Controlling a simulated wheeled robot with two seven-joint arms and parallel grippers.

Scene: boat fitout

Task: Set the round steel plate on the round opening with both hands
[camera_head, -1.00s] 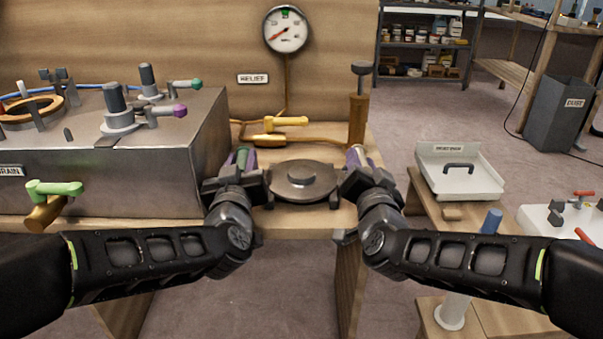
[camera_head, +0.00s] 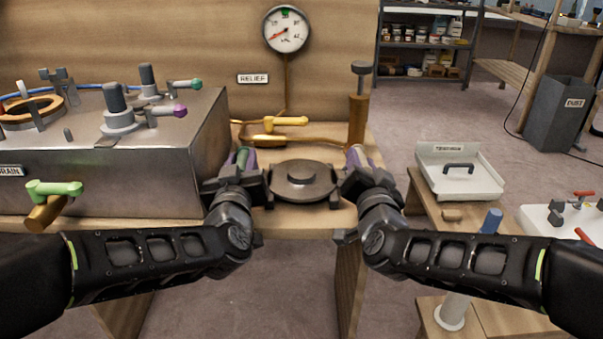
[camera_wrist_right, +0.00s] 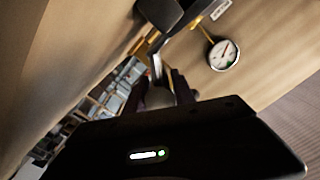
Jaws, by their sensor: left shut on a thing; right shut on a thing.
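The round steel plate (camera_head: 304,184) is a dark grey disc with a raised knob in its middle. It lies flat at the front of the wooden bench, between my two grippers. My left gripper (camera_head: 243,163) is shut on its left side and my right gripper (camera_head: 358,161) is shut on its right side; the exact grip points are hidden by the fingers. The round opening (camera_head: 30,112) with a copper-coloured rim is on top of the steel tank (camera_head: 80,180) at the far left.
Valve handles (camera_head: 122,112) stand on the tank top between plate and opening. A green-handled drain valve (camera_head: 52,190) juts from the tank front. A yellow-handled valve (camera_head: 285,122) and an upright brass cylinder (camera_head: 358,115) stand behind the plate. A white tray (camera_head: 460,180) is at right.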

